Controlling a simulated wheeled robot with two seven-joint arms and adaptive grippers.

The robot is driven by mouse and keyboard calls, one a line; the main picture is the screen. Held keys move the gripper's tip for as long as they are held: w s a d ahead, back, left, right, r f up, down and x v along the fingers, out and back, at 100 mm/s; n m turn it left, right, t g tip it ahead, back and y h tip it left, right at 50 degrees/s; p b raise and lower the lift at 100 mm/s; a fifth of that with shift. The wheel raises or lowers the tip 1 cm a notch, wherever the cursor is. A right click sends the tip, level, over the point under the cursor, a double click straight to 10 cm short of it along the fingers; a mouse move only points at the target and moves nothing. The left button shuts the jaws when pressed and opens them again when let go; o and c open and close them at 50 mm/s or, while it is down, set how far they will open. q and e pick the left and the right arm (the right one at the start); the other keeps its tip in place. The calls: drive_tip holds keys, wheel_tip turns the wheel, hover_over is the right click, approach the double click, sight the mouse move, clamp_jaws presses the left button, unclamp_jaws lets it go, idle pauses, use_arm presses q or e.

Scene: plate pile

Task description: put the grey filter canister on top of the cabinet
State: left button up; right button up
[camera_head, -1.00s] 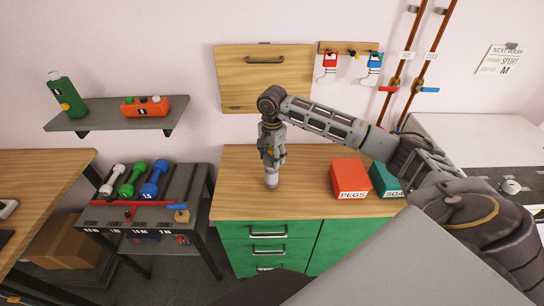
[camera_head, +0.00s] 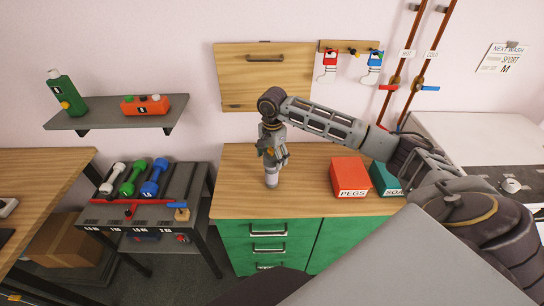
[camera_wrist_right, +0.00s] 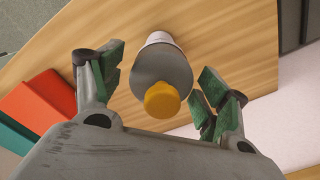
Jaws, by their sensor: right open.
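The grey filter canister (camera_head: 271,180) stands upright on the wooden top of the green cabinet (camera_head: 235,206). In the right wrist view the canister (camera_wrist_right: 160,62) shows its grey body and yellow cap, between the two fingers but apart from them. My right gripper (camera_head: 271,158) is just above and around the canister's upper part, pointing down. In the right wrist view its green-padded fingers (camera_wrist_right: 158,88) are spread wide, with a gap on each side of the canister. My left gripper is not in view.
An orange pegs box (camera_head: 349,177) and a teal soap box (camera_head: 384,179) stand to the right on the cabinet top. A dumbbell rack (camera_head: 100,213) is at left. The cabinet top left of the canister is clear.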

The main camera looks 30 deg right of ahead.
drive_tip(key=shift+r, duration=0.1)
drive_tip(key=shift+r, duration=0.2)
drive_tip(key=shift+r+b, duration=1.25)
drive_tip(key=shift+r, duration=4.55)
